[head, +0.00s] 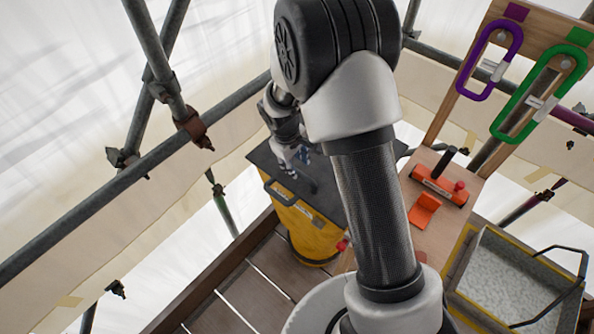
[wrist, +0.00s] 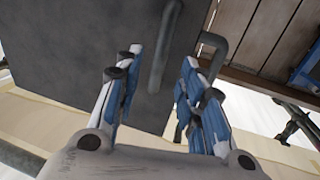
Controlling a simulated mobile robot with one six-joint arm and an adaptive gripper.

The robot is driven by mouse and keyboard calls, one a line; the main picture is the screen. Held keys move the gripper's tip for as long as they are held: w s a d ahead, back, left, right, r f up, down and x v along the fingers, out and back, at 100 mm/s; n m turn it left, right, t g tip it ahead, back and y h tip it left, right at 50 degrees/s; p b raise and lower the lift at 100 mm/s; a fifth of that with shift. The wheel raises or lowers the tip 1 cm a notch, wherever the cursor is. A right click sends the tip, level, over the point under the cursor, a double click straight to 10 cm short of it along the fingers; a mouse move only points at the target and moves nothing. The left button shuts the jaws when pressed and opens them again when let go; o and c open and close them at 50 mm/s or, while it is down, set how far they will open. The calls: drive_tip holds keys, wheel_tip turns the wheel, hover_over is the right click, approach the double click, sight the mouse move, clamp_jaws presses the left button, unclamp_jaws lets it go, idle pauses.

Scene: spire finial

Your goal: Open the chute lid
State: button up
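The chute is a yellow drum (head: 312,238) with a flat dark grey lid (head: 323,200) on top, which looks closed. A dark bar handle (head: 279,194) shows at the lid's left edge. My gripper (head: 300,170) is over the lid; its tips are small and partly hidden there. In the wrist view, my gripper (wrist: 160,58) is open, with blue-and-white fingers apart and nothing held. The lid (wrist: 75,65) fills the left and middle. A grey bar (wrist: 166,45) lies ahead between the fingertips, and a bent dark bar (wrist: 218,48) shows past the right finger. Contact cannot be told.
Scaffold poles (head: 150,165) run along the left. A wooden bench (head: 432,222) with an orange tool (head: 440,188) stands right of the chute. A grey tub (head: 478,262) is at the lower right. Purple (head: 489,62) and green (head: 541,93) carabiners hang on a board. My arm hides the middle.

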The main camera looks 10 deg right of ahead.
sight(298, 172)
drive_tip(key=shift+w+d+f+b, duration=0.15)
drive_tip(key=shift+d+f+b, duration=0.05)
drive_tip(key=shift+f, duration=0.85)
drive_tip(key=shift+w+d+f+b, duration=0.15)
drive_tip(key=shift+f, duration=0.9)
clamp_jaws()
